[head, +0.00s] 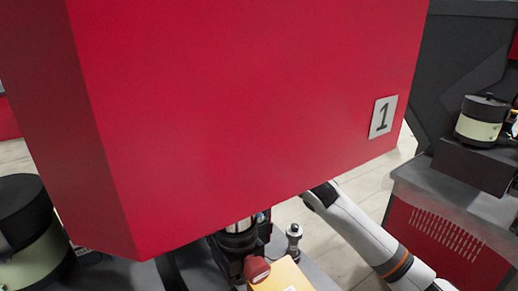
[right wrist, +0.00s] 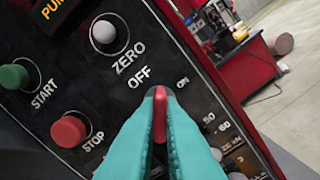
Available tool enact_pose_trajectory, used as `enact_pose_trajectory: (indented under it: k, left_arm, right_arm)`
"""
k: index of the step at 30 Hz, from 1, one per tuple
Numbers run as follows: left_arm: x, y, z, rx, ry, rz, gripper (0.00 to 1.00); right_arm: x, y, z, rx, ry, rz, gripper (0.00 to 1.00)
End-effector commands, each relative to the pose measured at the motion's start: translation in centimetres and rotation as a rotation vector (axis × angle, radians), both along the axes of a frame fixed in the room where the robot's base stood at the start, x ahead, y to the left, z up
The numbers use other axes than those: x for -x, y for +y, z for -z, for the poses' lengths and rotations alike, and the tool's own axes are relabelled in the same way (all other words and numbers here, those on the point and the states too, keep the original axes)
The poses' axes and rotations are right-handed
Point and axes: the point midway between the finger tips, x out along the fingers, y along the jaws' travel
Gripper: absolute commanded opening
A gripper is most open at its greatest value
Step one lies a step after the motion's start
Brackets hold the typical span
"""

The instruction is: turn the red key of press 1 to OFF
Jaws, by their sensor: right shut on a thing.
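Press 1 (head: 240,110) is the large red housing with a "1" plate (head: 384,117) in the head view. In the right wrist view, the red key (right wrist: 160,100) sits on the dark control panel (right wrist: 60,92), between the OFF label to its upper left and the ON label to its right. My right gripper (right wrist: 160,95) has its teal fingers closed on the key's two sides. The key's base is hidden by the fingers, so its exact setting is unclear. In the head view my right arm passes behind the red housing, which hides the gripper. My left gripper does not show.
Near the key are a red STOP button (right wrist: 70,131), a green START button (right wrist: 14,78) and a white ZERO button (right wrist: 103,32). A numbered dial's markings show right of the fingers. Another machine (head: 450,225) stands at the right in the head view, with pale floor between.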

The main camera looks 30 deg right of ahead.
Motion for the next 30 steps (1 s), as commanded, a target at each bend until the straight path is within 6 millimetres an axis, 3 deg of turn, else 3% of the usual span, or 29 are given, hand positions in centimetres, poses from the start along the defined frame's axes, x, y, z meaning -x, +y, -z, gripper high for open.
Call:
enact_pose_trajectory:
  k: [8, 16, 26, 30]
  left_arm:
    - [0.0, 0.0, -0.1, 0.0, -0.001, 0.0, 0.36]
    - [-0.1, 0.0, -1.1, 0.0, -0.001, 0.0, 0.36]
    - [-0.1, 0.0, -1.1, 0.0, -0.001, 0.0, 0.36]
    - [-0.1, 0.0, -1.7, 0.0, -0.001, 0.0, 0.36]
  right_arm:
    - [0.0, 0.0, 0.1, 0.028, 0.001, 0.0, 0.0]
    - [0.0, 0.0, 0.0, 0.387, -0.026, 0.001, 0.0]
    - [0.0, 0.0, 0.2, 0.437, -0.031, 0.0, 0.0]
    - [0.0, 0.0, 0.0, 0.577, -0.041, -0.001, 0.0]
